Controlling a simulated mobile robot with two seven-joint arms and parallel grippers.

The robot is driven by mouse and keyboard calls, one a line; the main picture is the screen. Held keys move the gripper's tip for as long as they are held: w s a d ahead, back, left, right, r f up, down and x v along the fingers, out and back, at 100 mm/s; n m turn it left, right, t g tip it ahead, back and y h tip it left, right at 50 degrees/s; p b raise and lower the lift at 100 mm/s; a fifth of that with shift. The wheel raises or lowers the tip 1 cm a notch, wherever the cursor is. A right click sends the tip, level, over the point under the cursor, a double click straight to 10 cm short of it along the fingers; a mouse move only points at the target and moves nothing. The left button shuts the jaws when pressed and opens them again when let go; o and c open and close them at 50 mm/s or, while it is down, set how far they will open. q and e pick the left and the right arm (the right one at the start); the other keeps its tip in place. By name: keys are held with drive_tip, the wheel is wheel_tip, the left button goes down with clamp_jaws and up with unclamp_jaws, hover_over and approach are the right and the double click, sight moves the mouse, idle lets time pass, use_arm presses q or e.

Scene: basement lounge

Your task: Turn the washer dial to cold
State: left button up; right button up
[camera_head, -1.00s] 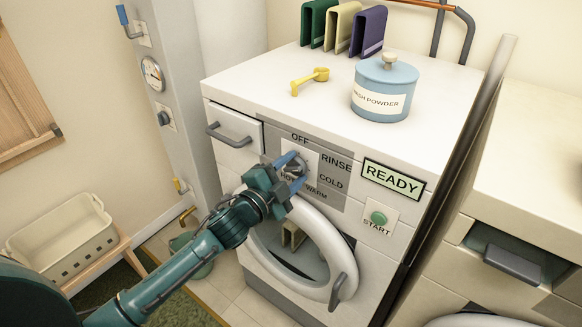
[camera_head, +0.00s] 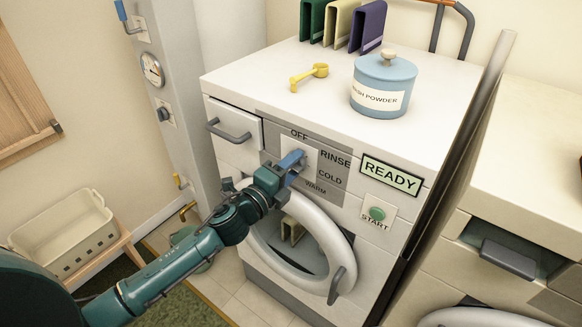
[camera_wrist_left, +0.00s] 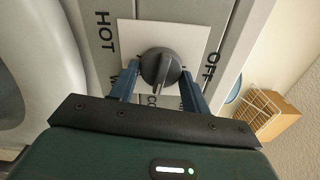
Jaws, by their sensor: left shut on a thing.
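The washer (camera_head: 330,110) stands ahead with a grey control panel. Its panel is marked OFF, RINSE, COLD and WARM in the head view; HOT shows in the wrist view. The dark grey dial (camera_wrist_left: 160,67) sits on a white square plate (camera_wrist_left: 201,40). My left gripper (camera_head: 291,161) is at the dial, its blue fingers on either side, shut on it. In the head view the gripper hides most of the dial. Which label the dial points to, I cannot tell. My right gripper is in neither view.
A green START button (camera_head: 377,214) and a READY display (camera_head: 391,177) are right of the dial. The drawer handle (camera_head: 229,132) is to its left, the round door (camera_head: 345,245) below.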

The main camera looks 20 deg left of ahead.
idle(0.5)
use_arm(q)
drive_tip(key=o, duration=1)
drive_tip(key=shift+c, duration=0.2)
drive_tip(key=b+v, duration=0.2)
drive_tip(key=v, duration=1.1)
drive_tip(key=shift+s, duration=0.1)
